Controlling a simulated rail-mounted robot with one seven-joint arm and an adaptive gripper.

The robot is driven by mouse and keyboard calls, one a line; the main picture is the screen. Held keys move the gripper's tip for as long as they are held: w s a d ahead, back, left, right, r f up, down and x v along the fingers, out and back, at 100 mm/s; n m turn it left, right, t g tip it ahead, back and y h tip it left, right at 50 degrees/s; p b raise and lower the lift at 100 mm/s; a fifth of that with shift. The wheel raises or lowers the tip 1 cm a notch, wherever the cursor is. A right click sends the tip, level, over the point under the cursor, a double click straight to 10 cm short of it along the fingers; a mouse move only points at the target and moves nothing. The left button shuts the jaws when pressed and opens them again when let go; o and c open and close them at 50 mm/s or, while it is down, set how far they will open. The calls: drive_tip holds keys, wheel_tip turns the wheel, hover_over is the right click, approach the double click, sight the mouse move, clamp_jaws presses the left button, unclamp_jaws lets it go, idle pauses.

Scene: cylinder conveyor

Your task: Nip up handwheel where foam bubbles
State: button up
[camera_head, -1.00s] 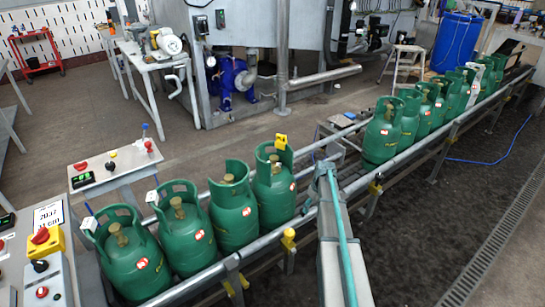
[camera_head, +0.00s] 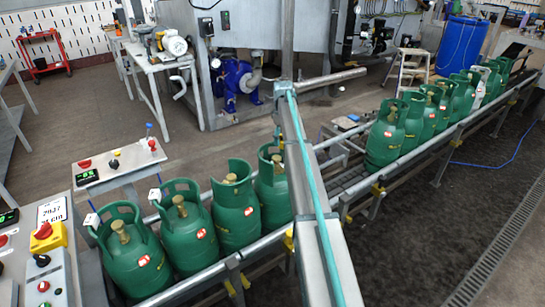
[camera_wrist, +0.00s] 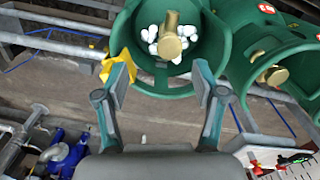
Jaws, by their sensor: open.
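In the wrist view, a brass valve with its handwheel (camera_wrist: 171,42) stands inside the collar of a green cylinder (camera_wrist: 125,35). White foam bubbles (camera_wrist: 152,36) cluster around the valve. A neighbouring cylinder's brass valve (camera_wrist: 274,74), at right, shows no foam. In the head view, my arm partly covers the fourth cylinder from the left (camera_head: 270,190); its foam cannot be made out there.
More green cylinders (camera_head: 140,262) stand close together on the conveyor, with another group (camera_head: 383,145) farther right. Conveyor rails (camera_head: 355,185) run alongside. A small control table (camera_head: 118,168) and a panel with a yellow-based red button (camera_head: 43,231) stand at left.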

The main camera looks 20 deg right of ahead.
sight(277, 157)
drive_tip(key=f, duration=0.3)
drive_tip(key=a+f+p, duration=0.1)
drive_tip(key=f, duration=0.2)
drive_tip(key=w+a+f+p, duration=0.1)
drive_tip(key=f, duration=0.2)
drive_tip(key=shift+f, duration=0.35)
drive_tip(key=shift+c, duration=0.3)
drive_tip(key=c, duration=1.1)
